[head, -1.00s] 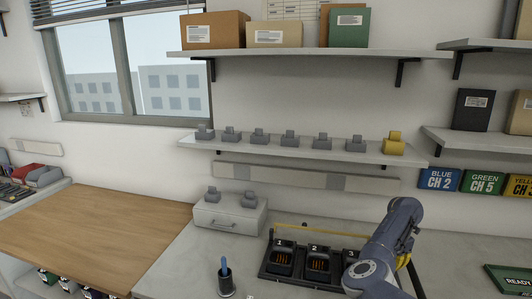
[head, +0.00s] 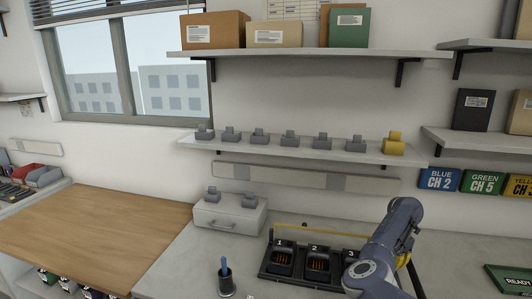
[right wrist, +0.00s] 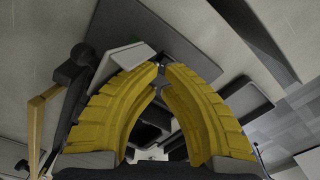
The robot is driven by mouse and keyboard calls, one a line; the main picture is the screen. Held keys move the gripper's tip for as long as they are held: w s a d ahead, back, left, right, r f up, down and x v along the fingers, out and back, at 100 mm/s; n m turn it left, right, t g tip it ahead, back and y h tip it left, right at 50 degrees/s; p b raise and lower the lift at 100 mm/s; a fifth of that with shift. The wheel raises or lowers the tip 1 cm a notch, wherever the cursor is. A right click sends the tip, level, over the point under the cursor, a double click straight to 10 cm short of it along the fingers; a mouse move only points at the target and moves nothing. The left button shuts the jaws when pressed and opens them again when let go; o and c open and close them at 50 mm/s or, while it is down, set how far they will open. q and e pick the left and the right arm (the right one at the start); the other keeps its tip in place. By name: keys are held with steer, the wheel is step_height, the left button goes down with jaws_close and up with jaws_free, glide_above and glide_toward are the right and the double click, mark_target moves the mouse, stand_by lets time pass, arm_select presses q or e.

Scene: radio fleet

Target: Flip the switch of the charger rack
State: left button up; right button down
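The black charger rack (head: 290,279) sits on the grey counter, with numbered slots 1, 2 and 3 showing in the head view. A yellow bar (head: 310,231) runs along its back. My right arm covers the rack's right side, and its gripper is hidden there. In the right wrist view my right gripper (right wrist: 163,68) has its yellow fingertips together, with nothing visible between them. A dark lever with a rounded end (right wrist: 80,53), possibly the switch, is left of the fingers, apart from the tips. A pale block (right wrist: 122,62) lies behind the left finger. My left gripper is not in view.
A grey drawer box (head: 230,214) stands left of the rack. A dark cup with a blue item (head: 226,284) stands at the counter front. A shelf (head: 290,149) with several grey pieces and a yellow one hangs above. The wooden tabletop (head: 90,235) is clear.

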steer(key=shift+f, duration=1.15)
stand_by(0.8)
steer(key=shift+r, duration=3.55)
